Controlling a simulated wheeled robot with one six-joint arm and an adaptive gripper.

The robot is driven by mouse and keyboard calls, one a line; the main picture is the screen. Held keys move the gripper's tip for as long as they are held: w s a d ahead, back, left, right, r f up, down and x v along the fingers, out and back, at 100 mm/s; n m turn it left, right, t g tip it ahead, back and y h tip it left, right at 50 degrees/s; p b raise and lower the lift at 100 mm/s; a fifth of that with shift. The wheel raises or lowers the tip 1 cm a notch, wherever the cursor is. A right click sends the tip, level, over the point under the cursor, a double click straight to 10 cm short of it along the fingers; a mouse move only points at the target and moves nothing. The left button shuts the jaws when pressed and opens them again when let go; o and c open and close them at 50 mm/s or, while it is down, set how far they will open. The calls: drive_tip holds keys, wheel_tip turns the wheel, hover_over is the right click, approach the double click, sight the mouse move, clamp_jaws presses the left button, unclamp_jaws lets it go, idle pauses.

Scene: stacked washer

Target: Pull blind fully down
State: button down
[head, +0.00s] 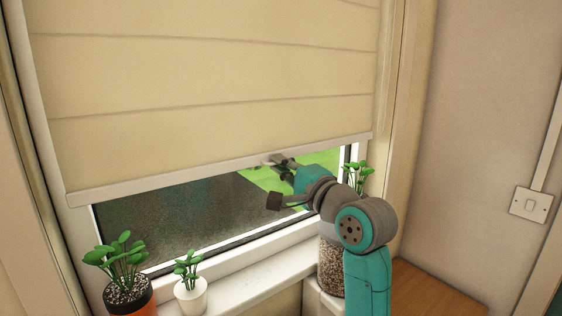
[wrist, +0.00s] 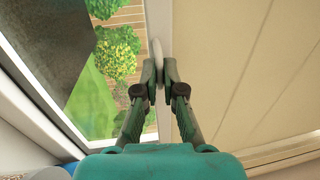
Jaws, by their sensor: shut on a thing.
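The cream blind (head: 210,90) hangs in the window and covers its upper part. Its pale bottom bar (head: 200,172) sits above a strip of bare glass. My gripper (head: 268,160) is at the bottom bar, right of its middle. In the wrist view my gripper (wrist: 158,72) has its two fingers closed on the bar (wrist: 157,40), with the blind's fabric (wrist: 240,60) to the right and the glass to the left. The lower window opening (head: 190,220) shows dark ground and grass outside.
A white sill (head: 245,285) runs below the window. On it stand a plant in a dark and orange pot (head: 130,297) and a small plant in a white pot (head: 191,297). Another plant (head: 357,178) is partly behind my arm. A light switch (head: 531,204) is on the right wall.

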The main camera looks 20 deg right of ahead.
drive_tip(key=shift+w+f, duration=0.1)
drive_tip(key=shift+f, duration=0.3)
drive_tip(key=c, duration=1.3)
unclamp_jaws()
drive_tip(key=shift+r, duration=0.1)
drive_tip(key=v, duration=1.2)
